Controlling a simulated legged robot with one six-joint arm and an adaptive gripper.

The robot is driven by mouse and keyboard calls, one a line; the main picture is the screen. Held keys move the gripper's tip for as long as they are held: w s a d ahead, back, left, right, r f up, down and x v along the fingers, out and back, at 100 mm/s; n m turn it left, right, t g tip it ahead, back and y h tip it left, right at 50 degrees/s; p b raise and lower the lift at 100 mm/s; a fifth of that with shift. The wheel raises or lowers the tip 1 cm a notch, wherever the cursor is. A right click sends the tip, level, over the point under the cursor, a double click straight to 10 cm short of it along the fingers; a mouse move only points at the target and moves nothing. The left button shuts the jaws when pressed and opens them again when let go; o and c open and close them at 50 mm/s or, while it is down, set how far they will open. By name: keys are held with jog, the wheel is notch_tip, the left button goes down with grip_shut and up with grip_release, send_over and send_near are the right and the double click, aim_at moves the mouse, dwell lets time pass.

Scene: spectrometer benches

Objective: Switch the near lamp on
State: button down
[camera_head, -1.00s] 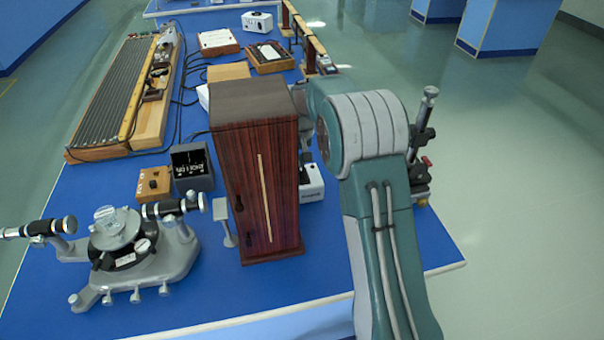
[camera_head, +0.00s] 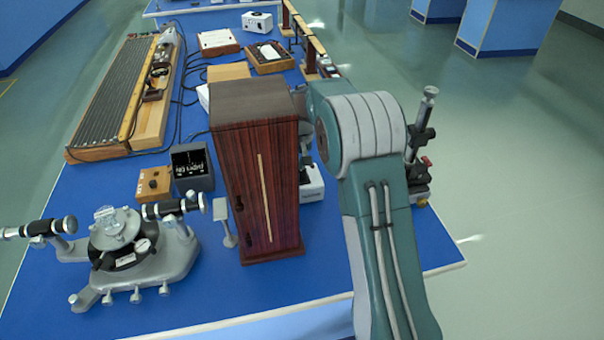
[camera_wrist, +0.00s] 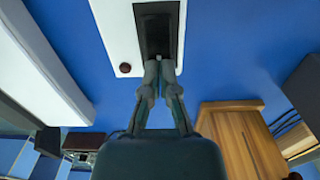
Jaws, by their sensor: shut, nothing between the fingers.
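A white box (camera_head: 312,184) stands on the blue bench behind the tall dark-wood cabinet, partly hidden by the cabinet and my arm. In the wrist view a white box (camera_wrist: 112,30) carries a black recessed switch-like panel (camera_wrist: 157,32) and a small dark red round part (camera_wrist: 125,68). I cannot tell for certain that it is the same box or the near lamp's switch. My gripper (camera_wrist: 160,70) is shut and empty, its fingertips at the near edge of the black panel. Whether they touch it I cannot tell. The gripper is hidden in the head view.
The tall wooden cabinet (camera_head: 258,180) with a pale vertical slit stands left of my arm. A grey spectrometer (camera_head: 125,245) is at the front left. A dark display box (camera_head: 192,167) and a small wooden box (camera_head: 154,184) stand behind it. Open floor lies right of the bench.

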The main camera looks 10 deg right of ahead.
jog(key=shift+f, duration=0.3)
jog(key=shift+r, duration=3.55)
